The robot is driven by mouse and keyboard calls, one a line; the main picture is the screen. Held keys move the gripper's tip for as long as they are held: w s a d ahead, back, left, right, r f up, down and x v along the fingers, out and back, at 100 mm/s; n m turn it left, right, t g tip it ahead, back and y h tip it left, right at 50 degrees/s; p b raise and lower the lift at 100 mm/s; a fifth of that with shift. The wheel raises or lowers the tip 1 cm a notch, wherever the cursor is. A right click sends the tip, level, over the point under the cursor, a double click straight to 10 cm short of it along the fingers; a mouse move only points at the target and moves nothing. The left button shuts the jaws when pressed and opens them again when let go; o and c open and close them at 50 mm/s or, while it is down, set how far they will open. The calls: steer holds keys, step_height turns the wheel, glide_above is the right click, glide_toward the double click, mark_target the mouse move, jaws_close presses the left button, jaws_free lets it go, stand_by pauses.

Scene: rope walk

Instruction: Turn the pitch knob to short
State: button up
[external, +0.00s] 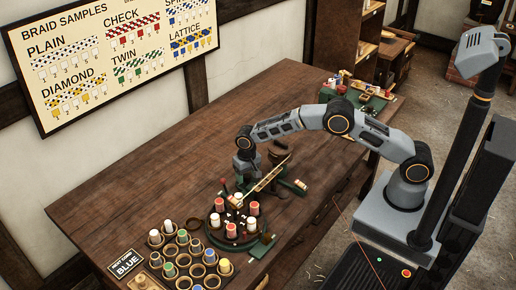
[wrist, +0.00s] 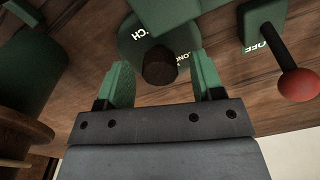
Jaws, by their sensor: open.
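The dark round pitch knob (wrist: 160,66) stands on a green disc (wrist: 133,45) in the wrist view. Parts of the white words "PITCH" and "LONG" show on the disc, to the left and right of the knob. No "short" mark is readable, and I cannot tell which setting the knob points to. My gripper (wrist: 160,78) is open, with one green finger on each side of the knob and visible gaps between.
A red-balled lever (wrist: 299,84) beside an "OFF" label stands right of the knob. Several bobbins (external: 253,208) stand on the machine. A rack of colored spools (external: 197,249) and a "BLUE" card (external: 126,264) are at the front. The bench (external: 130,180) is clear at left.

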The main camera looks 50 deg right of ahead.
steer(key=shift+c, duration=0.3)
steer(key=c, duration=0.9)
steer(key=shift+o, duration=0.2)
steer(key=m+b, duration=0.2)
steer(key=m, duration=0.2)
steer(key=shift+f, duration=0.1)
steer(key=shift+m+b, duration=0.8)
steer(key=shift+m, duration=1.5)
steer(key=o, duration=0.9)
